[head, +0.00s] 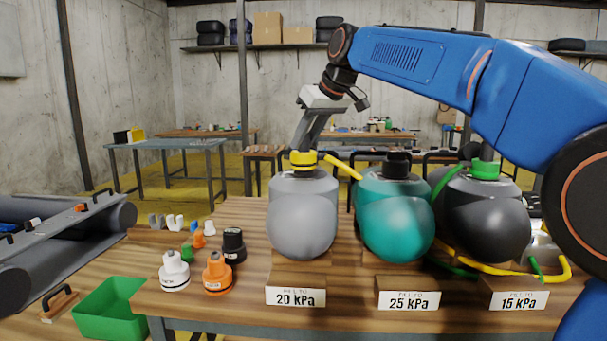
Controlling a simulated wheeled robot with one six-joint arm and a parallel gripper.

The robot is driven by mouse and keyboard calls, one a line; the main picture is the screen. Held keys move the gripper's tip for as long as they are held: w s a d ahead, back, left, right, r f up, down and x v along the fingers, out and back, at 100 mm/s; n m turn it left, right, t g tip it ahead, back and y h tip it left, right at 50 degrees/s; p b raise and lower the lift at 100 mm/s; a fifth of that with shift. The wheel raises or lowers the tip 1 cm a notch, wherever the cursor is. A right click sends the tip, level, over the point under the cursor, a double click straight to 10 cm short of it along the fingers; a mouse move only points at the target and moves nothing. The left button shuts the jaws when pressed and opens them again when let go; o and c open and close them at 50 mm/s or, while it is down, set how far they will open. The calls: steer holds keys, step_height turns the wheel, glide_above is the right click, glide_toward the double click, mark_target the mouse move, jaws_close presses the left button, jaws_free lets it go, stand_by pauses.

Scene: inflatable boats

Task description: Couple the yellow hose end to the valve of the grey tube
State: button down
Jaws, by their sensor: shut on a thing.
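The grey tube (302,222) is a rounded light grey bladder standing on the bench behind a "20 kPa" label (296,297). The yellow hose end (303,159) is upright at the top of the grey tube, where the valve is hidden beneath it. I cannot tell whether it is fully seated. My gripper (302,148) reaches down from above and is shut on the yellow hose end. The yellow hose (343,166) leaves it to the right, passes behind the teal tube and shows again at the bench's right side (510,271).
A teal tube (396,222) with a black fitting and a dark tube (486,222) with a green hose end (485,170) stand close on the right. Loose white (174,271), orange (217,273) and black (234,245) fittings stand left, near a green bin (108,309). My arm spans the upper right.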

steer(key=shift+f, duration=0.7)
stand_by(0.4)
stand_by(0.3)
steer(key=shift+s+a+m+t+h, duration=0.1)
steer(key=shift+m+t+h, duration=0.3)
steer(key=shift+m, duration=0.5)
steer(key=shift+m+t+h, duration=0.3)
steer(key=shift+m+h, duration=0.4)
steer(key=shift+m, duration=0.4)
steer(key=shift+a+m+h, duration=0.1)
steer(key=shift+m+h, duration=0.4)
steer(key=shift+m, duration=0.2)
steer(key=shift+m+t+h, duration=0.3)
steer(key=shift+m+h, duration=0.5)
steer(key=shift+m, duration=0.5)
